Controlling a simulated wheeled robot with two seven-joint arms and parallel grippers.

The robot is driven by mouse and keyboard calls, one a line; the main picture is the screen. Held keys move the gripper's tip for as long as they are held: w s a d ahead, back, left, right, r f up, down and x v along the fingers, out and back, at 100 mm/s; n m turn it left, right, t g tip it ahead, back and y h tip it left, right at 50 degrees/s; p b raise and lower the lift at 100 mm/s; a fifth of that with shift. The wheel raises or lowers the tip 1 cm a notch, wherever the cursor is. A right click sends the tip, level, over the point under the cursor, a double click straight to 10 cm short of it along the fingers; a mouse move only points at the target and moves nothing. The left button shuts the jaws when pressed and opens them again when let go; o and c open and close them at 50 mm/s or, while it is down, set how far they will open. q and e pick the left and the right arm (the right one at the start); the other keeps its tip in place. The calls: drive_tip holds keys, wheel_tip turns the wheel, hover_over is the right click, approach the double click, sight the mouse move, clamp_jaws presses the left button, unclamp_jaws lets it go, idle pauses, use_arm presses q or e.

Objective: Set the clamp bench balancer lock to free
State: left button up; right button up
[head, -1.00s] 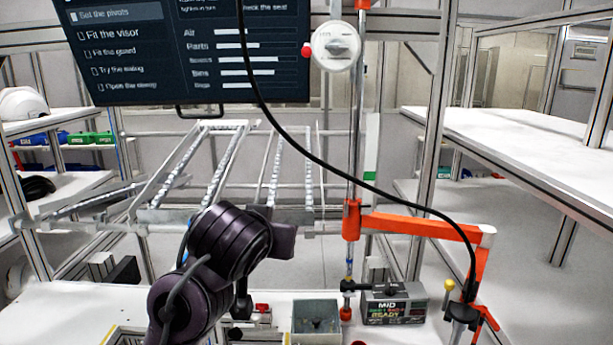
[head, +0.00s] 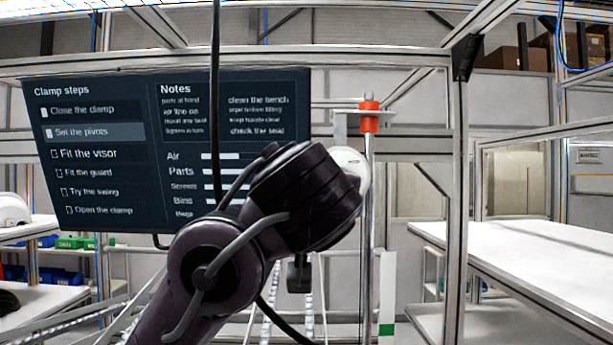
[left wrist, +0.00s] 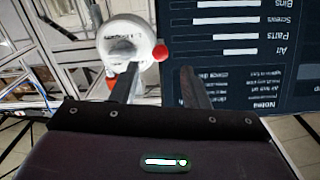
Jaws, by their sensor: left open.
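The balancer is a white round housing hung at the top of a steel post. In the head view only its right edge (head: 354,168) shows past my left arm. In the left wrist view, which is upside down, its white face (left wrist: 126,36) shows, with a grey lock knob (left wrist: 119,50) in the middle and a red ball (left wrist: 160,53) at the rim. My left gripper (left wrist: 160,70) is open and empty. One finger overlaps the housing near the knob; I cannot tell whether it touches. In the head view my wrist hides the fingers. My right gripper is not in view.
A dark screen (head: 120,200) with clamp steps hangs left of the balancer, behind my arm. A black cable (head: 215,100) hangs in front of it. An orange collar (head: 369,116) sits on the post (head: 368,265). White shelves (head: 510,270) stand at right.

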use_arm(q)
drive_tip(key=w+p, duration=0.2)
drive_tip(key=w, duration=0.4)
drive_tip(key=shift+f, duration=0.2)
drive_tip(key=shift+s, duration=0.2)
drive_tip(key=c, duration=0.5)
clamp_jaws()
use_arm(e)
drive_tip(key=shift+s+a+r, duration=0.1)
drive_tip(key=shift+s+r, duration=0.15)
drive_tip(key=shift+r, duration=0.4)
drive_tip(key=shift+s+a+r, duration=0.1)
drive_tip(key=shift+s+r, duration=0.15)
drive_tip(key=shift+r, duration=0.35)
